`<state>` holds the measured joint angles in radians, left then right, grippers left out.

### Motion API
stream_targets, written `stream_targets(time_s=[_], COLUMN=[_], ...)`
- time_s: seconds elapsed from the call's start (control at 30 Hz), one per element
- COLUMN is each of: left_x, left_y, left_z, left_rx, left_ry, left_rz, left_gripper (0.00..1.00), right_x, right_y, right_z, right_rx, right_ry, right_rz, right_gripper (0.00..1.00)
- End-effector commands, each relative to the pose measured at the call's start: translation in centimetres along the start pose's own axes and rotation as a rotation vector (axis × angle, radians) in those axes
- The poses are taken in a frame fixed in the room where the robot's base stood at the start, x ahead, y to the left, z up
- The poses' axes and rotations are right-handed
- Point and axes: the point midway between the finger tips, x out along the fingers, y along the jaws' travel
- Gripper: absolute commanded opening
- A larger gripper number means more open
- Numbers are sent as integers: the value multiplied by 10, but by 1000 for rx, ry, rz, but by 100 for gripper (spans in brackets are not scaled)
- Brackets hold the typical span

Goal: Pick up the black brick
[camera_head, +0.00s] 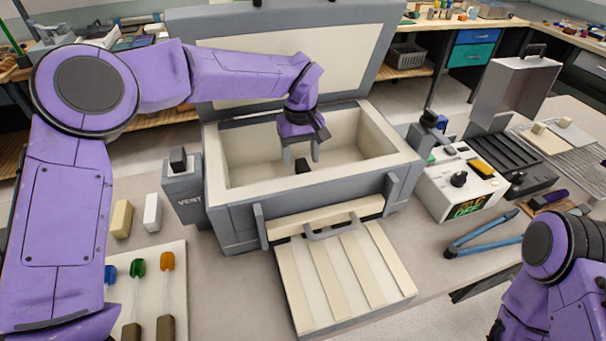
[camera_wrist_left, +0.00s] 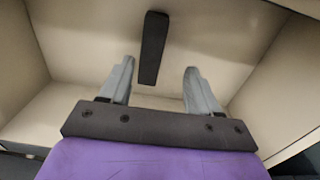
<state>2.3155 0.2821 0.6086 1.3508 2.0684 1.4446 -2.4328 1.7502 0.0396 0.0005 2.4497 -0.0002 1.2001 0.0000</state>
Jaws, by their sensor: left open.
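The black brick (camera_head: 302,166) lies inside the cream-lined box (camera_head: 238,168) in the head view, partly hidden behind my left gripper. In the left wrist view the black brick (camera_wrist_left: 152,48) is a long dark bar, beyond and between the fingertips. My left gripper (camera_head: 301,158) reaches down into the box; its two grey fingers (camera_wrist_left: 157,65) are apart with nothing between them that I can see touching. My right arm shows at the lower right of the head view, but its gripper's fingers are not seen.
The box's lid (camera_head: 290,75) stands open behind. A slatted cream front flap (camera_head: 345,275) lies folded down. Glass rods with coloured tips (camera_head: 138,268) lie on a board at left. A control unit (camera_head: 460,185) and blue-handled tongs (camera_head: 480,235) are at right.

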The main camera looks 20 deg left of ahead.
Motion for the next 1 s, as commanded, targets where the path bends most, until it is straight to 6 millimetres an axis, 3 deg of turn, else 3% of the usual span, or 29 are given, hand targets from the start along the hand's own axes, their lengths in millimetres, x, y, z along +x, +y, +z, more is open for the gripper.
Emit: stream_targets(time_s=[0.33,0.6,0.63,0.67,0.8,1.0], left_x=[56,64,64,64,64,64], left_y=[4,5,5,5,4,3], left_z=[-4,-4,-4,-4,-4,-4], left_rx=[2,2,2,3,1,0], left_ry=[-3,-1,-1,-1,-1,-2], left_rz=[-5,-2,-2,-2,-2,-3], left_gripper=[62,62,58,49,3,1], right_x=[-8,-8,-8,-8,-8,-8], right_y=[1,1,1,1,1,1], right_z=[-3,-3,-3,-3,-3,-3], right_rx=[0,0,0,0,0,0], right_ry=[0,0,0,0,0,0], right_rz=[1,1,1,1,1,1], right_gripper=[43,43,43,43,43,43])
